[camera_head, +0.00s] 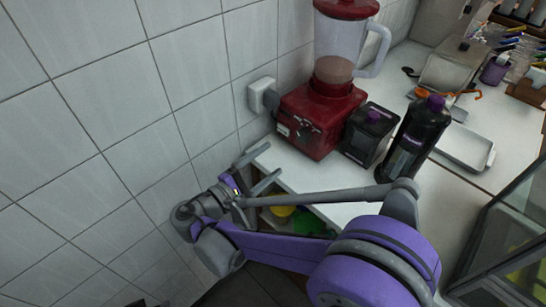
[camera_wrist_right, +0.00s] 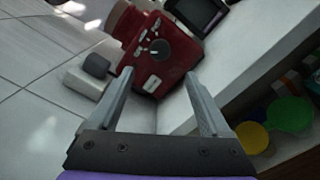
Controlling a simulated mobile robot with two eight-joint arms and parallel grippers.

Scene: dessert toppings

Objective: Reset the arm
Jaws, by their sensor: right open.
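My right arm is purple and grey and reaches in from the bottom right of the head view, bent toward the tiled wall. Its gripper (camera_head: 272,160) is near the counter's left end, in front of the red blender (camera_head: 320,115). In the right wrist view the gripper (camera_wrist_right: 158,74) has its two grey fingers apart, with nothing between them. The red blender base (camera_wrist_right: 160,60) shows beyond the fingertips, apart from them as far as I can tell. My left gripper is not seen.
A white socket (camera_head: 262,95) is on the wall. Under the white counter (camera_head: 330,180), an open shelf holds yellow and green items (camera_wrist_right: 290,113). A metal tray (camera_head: 466,148) lies farther right.

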